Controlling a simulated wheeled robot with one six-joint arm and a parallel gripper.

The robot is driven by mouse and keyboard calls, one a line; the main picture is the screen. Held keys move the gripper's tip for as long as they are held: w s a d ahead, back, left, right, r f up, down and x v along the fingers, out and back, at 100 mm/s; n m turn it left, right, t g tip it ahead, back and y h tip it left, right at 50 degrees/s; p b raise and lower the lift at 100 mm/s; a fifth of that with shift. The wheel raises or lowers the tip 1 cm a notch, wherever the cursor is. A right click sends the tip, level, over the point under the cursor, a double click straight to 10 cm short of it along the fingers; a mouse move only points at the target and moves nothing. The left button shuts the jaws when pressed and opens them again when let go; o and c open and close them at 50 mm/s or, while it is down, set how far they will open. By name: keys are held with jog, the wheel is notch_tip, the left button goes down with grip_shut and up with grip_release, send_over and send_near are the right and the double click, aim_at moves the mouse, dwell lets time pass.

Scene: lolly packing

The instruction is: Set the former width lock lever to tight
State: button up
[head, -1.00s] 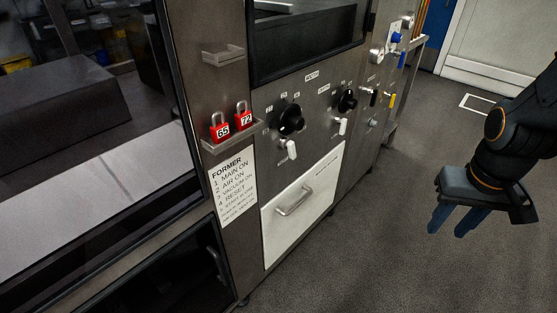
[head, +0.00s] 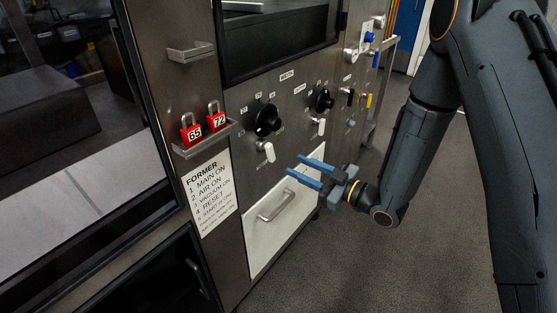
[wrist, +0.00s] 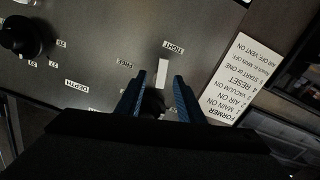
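A panel carries two black dials with a white lever below each in the head view. The left lever (head: 267,151) is under the left dial (head: 268,119), and the right lever (head: 318,127) is under the right dial (head: 324,100). My gripper (head: 295,165) is open and empty, its blue fingers pointing at the panel just below and right of the left lever. In the wrist view, a white lever (wrist: 163,73) shows between and beyond my fingertips (wrist: 158,82), near the labels TIGHT (wrist: 174,46) and FREE (wrist: 125,64). I cannot tell its exact setting.
A white drawer (head: 255,250) with a bar handle (head: 276,205) is below the levers. Two red padlocks (head: 191,134) hang by a small shelf (head: 205,143) at the left, above the FORMER sign (head: 208,195). The floor (head: 420,250) at the right is open.

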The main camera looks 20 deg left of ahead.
aim_at(273, 156)
jog(key=shift+y, duration=0.3)
jog(key=x, duration=0.5)
jog(key=p+x, duration=0.1)
jog(key=x, duration=0.2)
jog(key=shift+s+a, duration=0.1)
jog(key=shift+s, duration=0.25)
